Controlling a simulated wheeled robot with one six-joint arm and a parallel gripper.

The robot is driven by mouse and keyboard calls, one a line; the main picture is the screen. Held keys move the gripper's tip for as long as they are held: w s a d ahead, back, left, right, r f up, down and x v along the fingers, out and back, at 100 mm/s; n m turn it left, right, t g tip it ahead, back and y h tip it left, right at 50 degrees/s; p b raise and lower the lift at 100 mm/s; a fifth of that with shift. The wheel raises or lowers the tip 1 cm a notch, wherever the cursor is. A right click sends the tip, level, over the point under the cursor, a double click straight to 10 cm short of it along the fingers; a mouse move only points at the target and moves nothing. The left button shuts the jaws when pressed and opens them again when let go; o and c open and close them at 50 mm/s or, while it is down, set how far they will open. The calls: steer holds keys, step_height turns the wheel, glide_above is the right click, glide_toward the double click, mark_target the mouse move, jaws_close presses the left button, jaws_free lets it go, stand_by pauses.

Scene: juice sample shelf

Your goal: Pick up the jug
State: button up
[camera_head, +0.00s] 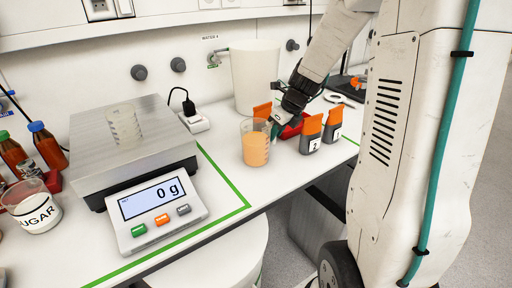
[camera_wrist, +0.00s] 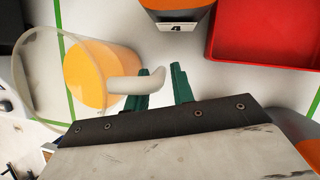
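The jug (camera_head: 256,150) is a clear vessel with orange juice in it, standing on the white bench right of the scale. In the wrist view the jug (camera_wrist: 92,72) is at the left, with its pale handle (camera_wrist: 130,85) pointing right toward my gripper. My gripper (camera_wrist: 161,76) has its two green fingers apart. The handle's end reaches over the left finger into the gap between them; I cannot tell whether they touch. In the head view my gripper (camera_head: 276,128) is at the jug's right side, partly hidden by it.
A scale (camera_head: 155,205) reading 0 g carries an empty clear beaker (camera_head: 123,125). Orange-topped containers (camera_head: 311,134) and a red tray (camera_wrist: 265,35) stand close to my gripper. A large pale container (camera_head: 255,75) is behind. A sugar cup (camera_head: 36,212) and bottles are at left.

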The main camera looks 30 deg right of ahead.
jaws_close()
